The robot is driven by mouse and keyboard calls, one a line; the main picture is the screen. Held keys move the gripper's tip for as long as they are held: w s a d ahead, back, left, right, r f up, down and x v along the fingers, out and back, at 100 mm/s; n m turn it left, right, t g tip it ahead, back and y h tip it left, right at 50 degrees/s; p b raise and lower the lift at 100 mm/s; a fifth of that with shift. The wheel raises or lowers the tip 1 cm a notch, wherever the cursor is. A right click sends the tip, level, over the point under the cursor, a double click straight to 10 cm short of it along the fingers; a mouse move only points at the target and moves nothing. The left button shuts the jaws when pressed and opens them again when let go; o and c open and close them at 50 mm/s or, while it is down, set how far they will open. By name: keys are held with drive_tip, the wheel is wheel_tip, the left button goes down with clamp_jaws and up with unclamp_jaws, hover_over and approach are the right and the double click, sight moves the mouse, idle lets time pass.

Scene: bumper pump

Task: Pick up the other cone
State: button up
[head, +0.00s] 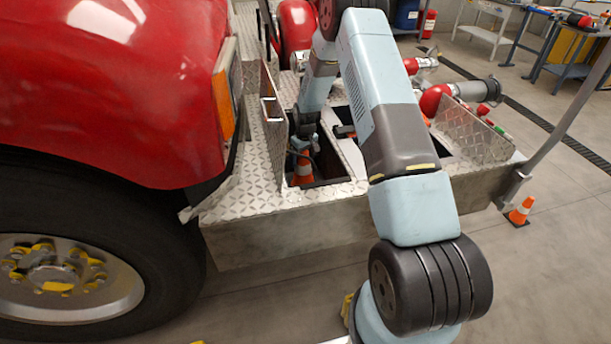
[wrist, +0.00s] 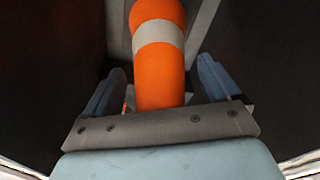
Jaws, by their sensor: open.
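An orange cone with a white band (wrist: 158,35) stands between the two fingers of my gripper (wrist: 158,88) in the wrist view.
The diamond-plate bumper (head: 330,195) has walls around the opening, close to my gripper. The red truck body (head: 110,90) and its wheel (head: 75,275) are at the left. A grey post (head: 560,125) rises at the bumper's right end. The floor on the right is mostly clear.

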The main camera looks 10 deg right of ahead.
clamp_jaws()
idle(0.8)
